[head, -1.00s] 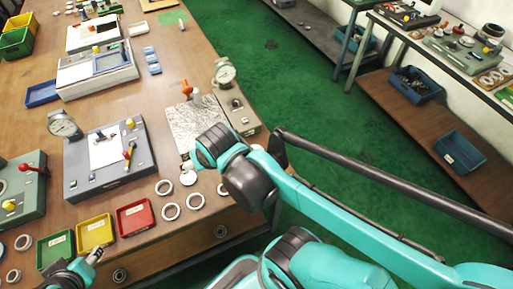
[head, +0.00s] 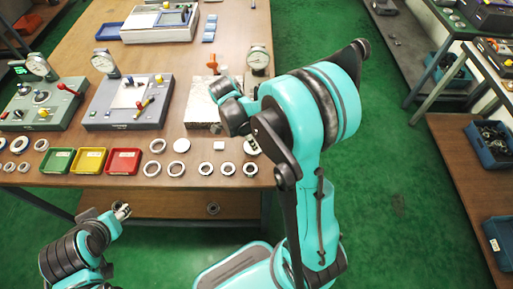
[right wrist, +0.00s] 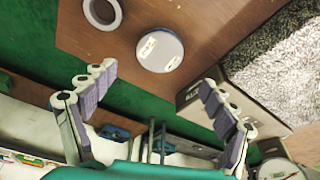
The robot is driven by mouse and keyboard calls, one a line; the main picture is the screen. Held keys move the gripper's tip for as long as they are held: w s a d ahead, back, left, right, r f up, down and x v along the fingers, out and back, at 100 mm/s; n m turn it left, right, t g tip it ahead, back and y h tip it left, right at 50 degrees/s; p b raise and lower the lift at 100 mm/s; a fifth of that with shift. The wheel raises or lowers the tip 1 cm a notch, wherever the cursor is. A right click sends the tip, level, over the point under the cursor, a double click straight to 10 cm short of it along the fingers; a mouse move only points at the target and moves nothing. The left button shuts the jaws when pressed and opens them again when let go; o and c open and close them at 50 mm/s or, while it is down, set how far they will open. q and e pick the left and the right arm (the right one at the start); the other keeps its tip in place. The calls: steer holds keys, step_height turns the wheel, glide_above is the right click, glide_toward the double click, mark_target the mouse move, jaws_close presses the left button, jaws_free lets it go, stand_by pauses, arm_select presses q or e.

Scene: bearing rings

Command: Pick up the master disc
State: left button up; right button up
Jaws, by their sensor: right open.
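The master disc, a solid pale disc (head: 181,145), lies flat on the wooden table near its front edge.
Several bearing rings (head: 157,146) lie around the disc. Green, yellow and red trays (head: 123,161) stand to its left. A grey granite plate (head: 201,108) and a dial gauge (head: 258,60) are behind it. Gauge boxes (head: 127,103) stand at the left.

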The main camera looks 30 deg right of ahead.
steer(key=shift+f, duration=0.6)
steer(key=b+x, duration=0.2)
steer(key=x, duration=0.3)
steer(key=shift+a+f+b, duration=0.1)
steer(key=shift+a+b, duration=0.2)
steer(key=shift+b, duration=0.1)
steer(key=c, duration=1.7)
